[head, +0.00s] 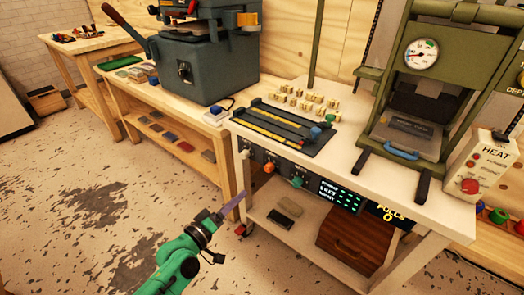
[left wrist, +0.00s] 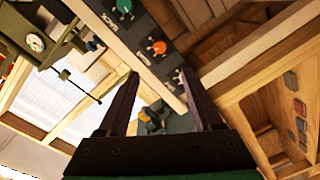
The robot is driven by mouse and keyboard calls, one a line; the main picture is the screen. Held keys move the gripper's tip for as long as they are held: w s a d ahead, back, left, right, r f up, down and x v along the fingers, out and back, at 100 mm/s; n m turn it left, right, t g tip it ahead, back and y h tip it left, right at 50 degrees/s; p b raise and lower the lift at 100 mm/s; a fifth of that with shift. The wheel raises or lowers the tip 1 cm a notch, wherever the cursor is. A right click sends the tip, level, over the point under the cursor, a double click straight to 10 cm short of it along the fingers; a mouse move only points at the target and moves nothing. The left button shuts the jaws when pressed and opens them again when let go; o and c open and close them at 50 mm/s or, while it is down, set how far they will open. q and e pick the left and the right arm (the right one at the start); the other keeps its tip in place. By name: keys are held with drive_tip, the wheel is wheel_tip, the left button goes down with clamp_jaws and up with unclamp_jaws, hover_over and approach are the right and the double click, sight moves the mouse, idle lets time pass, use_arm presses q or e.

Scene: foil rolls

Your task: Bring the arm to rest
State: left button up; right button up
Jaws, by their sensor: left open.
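My left gripper (head: 234,204) hangs over the floor in front of the white cart (head: 330,172) in the head view, with my green arm coming up from the bottom. In the left wrist view the two dark fingers of the left gripper (left wrist: 161,100) are spread apart with nothing between them. Beyond them that view shows the cart's front panel with an orange knob (left wrist: 156,47) and a green knob (left wrist: 124,6). The gripper appears apart from the cart, though the exact gap is unclear. My right gripper is not in view.
On the cart stand a dark tray (head: 318,138) with yellow bars, several small pale blocks (head: 308,100) and a green press (head: 470,65) with a gauge. A heat box (head: 480,168) sits at right. A blue-grey machine (head: 205,62) stands on the wooden bench. Floor at left is clear.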

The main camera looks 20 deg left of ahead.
use_arm(q)
drive_tip(key=s+a+f+m+g+y, duration=0.1)
drive_tip(key=s+a+f+g+y, duration=0.15)
drive_tip(key=f, duration=0.85)
drive_tip(key=s+a+f+m+g+y, duration=0.1)
drive_tip(key=s+a+f+g, duration=0.2)
drive_tip(key=f, duration=0.7)
drive_tip(key=s+a+f+m+g+y, duration=0.15)
drive_tip(key=s+f+m+g, duration=0.3)
drive_tip(key=s+f, duration=1.05)
drive_tip(key=s+d+f+m+g, duration=0.1)
drive_tip(key=s+f+m+g, duration=0.15)
drive_tip(key=s+f, duration=0.4)
drive_tip(key=s+d+f+m+g, duration=0.1)
drive_tip(key=s+f+g, duration=0.2)
drive_tip(key=s, duration=0.7)
wheel_tip(320, 180, up, 13)
drive_tip(key=p, duration=1.2)
drive_tip(key=shift+w+f+y, duration=0.15)
drive_tip(key=shift+w+y, duration=0.15)
drive_tip(key=shift+w, duration=0.05)
